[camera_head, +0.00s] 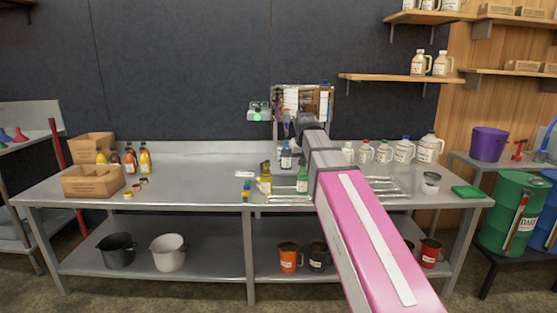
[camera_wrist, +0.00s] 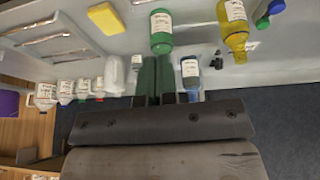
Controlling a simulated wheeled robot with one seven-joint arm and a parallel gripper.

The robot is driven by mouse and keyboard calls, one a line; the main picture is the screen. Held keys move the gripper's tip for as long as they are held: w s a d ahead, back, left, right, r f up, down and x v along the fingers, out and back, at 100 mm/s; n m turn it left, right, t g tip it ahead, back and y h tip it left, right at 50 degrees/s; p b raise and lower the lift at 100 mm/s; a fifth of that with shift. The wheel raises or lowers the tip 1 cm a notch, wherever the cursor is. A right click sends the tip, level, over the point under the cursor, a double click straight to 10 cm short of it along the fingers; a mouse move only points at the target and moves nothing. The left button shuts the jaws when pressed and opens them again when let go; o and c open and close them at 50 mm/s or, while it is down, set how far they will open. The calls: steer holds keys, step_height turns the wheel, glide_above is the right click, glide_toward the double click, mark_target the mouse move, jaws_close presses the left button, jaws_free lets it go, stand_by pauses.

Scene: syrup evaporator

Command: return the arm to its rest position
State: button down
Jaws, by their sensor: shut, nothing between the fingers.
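My arm, pink and grey, reaches from the lower right over the steel bench (camera_head: 200,185) in the head view. Its dark end is above the bench's middle, and the fingertips are hard to make out there. In the wrist view my gripper (camera_wrist: 157,76) is shut, its narrow fingers together, with nothing held. A green bottle (camera_wrist: 161,32) stands just past the fingertips, and a blue bottle (camera_wrist: 190,78) is close beside them. I cannot tell whether the fingers touch either. The green bottle (camera_head: 302,179) and a yellow bottle (camera_head: 266,178) also show in the head view.
White jugs (camera_head: 404,150) stand at the bench's back right, with a green sponge (camera_head: 467,191) at the right end. Cardboard boxes (camera_head: 92,182) and sauce bottles (camera_head: 145,159) are at the left. A rack (camera_head: 291,98) rises behind the arm. The bench's left middle is fairly clear.

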steer(key=s+d+f+g, duration=0.1)
steer(key=s+d+f, duration=0.2)
steer(key=s+f, duration=0.4)
steer(key=s+d+f+g, duration=0.2)
steer(key=s+f, duration=0.5)
steer(key=f, duration=1)
steer(key=s+d+f+g, duration=0.1)
steer(key=s+d+f, duration=0.3)
steer(key=s+f, duration=0.4)
step_height(320, 180, down, 4)
steer(key=shift+f+g, duration=0.2)
steer(key=shift+g, duration=0.1)
steer(key=shift+d, duration=0.1)
